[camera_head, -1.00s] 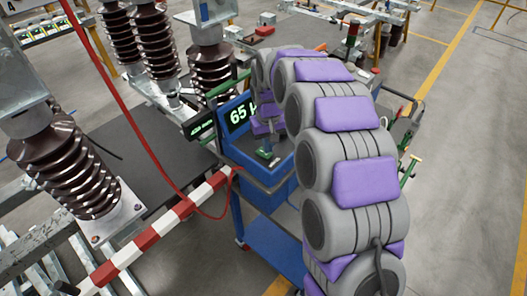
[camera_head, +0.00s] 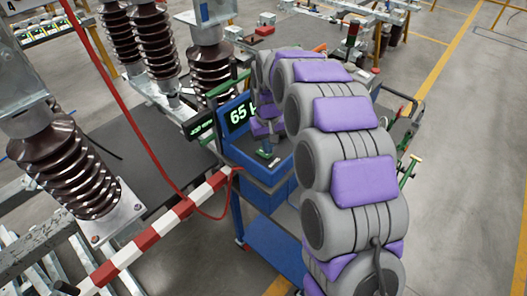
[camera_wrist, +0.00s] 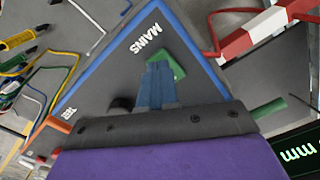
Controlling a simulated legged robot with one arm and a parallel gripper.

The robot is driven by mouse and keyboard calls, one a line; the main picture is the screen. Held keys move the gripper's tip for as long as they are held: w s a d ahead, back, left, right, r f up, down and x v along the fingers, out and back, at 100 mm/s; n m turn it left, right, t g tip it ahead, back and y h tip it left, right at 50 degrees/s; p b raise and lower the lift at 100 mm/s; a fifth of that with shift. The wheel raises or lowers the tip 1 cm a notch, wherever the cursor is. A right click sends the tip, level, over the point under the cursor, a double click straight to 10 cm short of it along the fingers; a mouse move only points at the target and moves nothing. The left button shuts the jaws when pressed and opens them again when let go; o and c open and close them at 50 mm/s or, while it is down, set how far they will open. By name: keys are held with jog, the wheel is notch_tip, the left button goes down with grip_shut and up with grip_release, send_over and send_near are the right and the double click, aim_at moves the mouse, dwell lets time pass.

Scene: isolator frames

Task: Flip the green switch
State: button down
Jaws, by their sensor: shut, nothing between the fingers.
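The green switch (camera_wrist: 166,64) sits beside the white MAINS label on the dark panel (camera_wrist: 100,75) in the wrist view. My gripper (camera_wrist: 158,70) has its blue fingers shut, with nothing between them. Its tips overlap the switch, which is partly hidden behind them. I cannot tell whether they touch it. In the head view, my gripper (camera_head: 266,147) is small over the blue console, with the green of the switch (camera_head: 263,155) just below. The switch's position, up or down, is unclear.
The blue console (camera_head: 265,172) carries a lit display (camera_head: 240,115). A red-and-white bar (camera_head: 150,238) and red cable (camera_head: 130,115) lie left of it. Another green part (camera_wrist: 268,108) and a dark knob (camera_wrist: 122,104) show near my gripper. Coloured cables (camera_wrist: 35,70) lie left.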

jog(key=shift+f, duration=0.75)
dwell(0.3)
jog(key=shift+r, duration=0.1)
jog(key=shift+r+p, duration=1.55)
jog(key=shift+r, duration=1.9)
